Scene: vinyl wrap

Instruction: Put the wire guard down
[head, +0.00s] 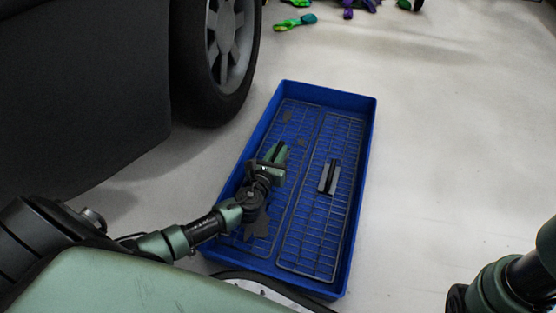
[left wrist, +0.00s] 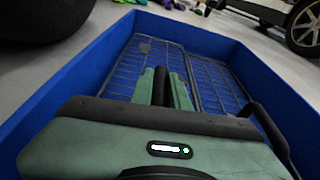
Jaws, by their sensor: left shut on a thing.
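Two grey wire guards lie side by side in a blue tray (head: 364,150). The left wire guard (head: 299,118) is under my left gripper (head: 275,154), which is shut on it. The right wire guard (head: 318,225) lies alongside. In the left wrist view, my left gripper's green fingers (left wrist: 165,88) point down at the mesh, with the left guard (left wrist: 125,75) around them and the right guard (left wrist: 212,82) beyond. The gripper and forearm hide part of the left guard. Whether it touches the tray floor is hard to tell. My right gripper is out of view.
A small grey and black piece (head: 329,177) lies on the right guard. A dark car with a wheel (head: 228,45) stands close at the left of the tray. Coloured items (head: 295,22) lie on the floor at the back. The floor right of the tray is clear.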

